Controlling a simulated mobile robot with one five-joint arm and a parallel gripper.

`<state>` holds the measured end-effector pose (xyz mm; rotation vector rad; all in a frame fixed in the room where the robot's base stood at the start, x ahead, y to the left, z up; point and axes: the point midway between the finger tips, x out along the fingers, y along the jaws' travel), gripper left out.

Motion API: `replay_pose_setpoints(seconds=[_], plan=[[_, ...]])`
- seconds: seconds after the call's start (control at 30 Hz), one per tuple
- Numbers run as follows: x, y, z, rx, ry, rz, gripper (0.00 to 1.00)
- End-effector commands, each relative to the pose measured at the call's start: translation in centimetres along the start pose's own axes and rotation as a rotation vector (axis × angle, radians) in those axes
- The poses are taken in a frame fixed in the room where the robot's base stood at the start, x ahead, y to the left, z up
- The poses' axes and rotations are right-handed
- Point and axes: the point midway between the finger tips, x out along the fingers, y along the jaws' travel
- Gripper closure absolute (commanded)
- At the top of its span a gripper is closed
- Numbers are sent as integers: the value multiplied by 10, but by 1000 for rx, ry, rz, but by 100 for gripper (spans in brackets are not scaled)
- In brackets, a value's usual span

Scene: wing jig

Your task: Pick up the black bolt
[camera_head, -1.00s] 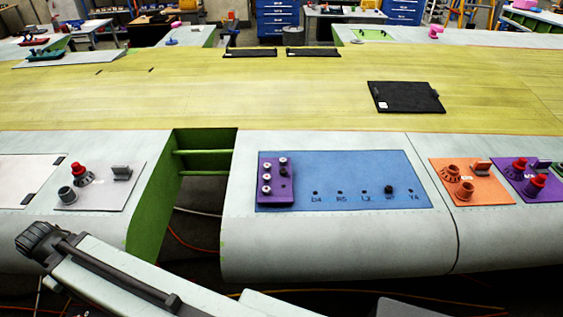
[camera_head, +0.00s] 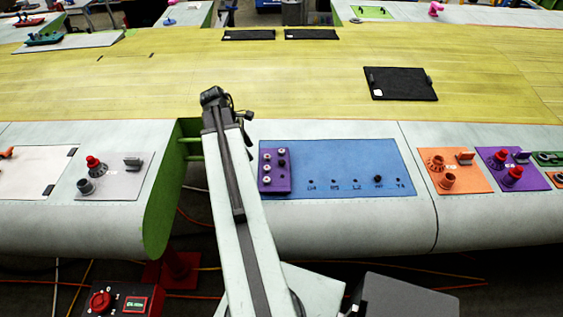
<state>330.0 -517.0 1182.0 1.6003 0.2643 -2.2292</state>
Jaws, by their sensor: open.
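A black bolt (camera_head: 378,178) stands upright in the row of labelled holes on the blue panel (camera_head: 330,154), right of the panel's middle. A purple block (camera_head: 265,184) at the panel's left end holds several pale-topped bolts and what looks like a small dark one. My arm reaches up over the wing edge, left of the blue panel. Dark parts at its far end, seemingly my gripper (camera_head: 247,136), show just left of and above the purple block, well apart from the black bolt. The fingers are small and partly hidden by the arm; nothing is seen held.
Orange (camera_head: 455,178) and purple (camera_head: 512,180) panels with raised fittings lie to the right. A grey panel (camera_head: 105,188) with a red-topped fitting lies left. A green-walled gap (camera_head: 165,200) opens beside my arm. A black plate (camera_head: 400,84) lies on the yellow wing skin.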

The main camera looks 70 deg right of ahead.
Motion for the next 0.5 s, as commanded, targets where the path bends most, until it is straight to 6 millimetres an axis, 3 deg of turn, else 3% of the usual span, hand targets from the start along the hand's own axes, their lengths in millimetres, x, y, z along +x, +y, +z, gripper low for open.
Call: replay_pose_setpoints(seconds=[0.03,0.1,0.17,0.33,0.5], plan=[[10,5,30,-15,-18,-18,51],[18,6,59,-42,-37,-35,51],[22,7,72,-58,-46,-44,51],[27,6,79,-71,-51,-49,51],[50,4,78,-70,-50,-49,51]])
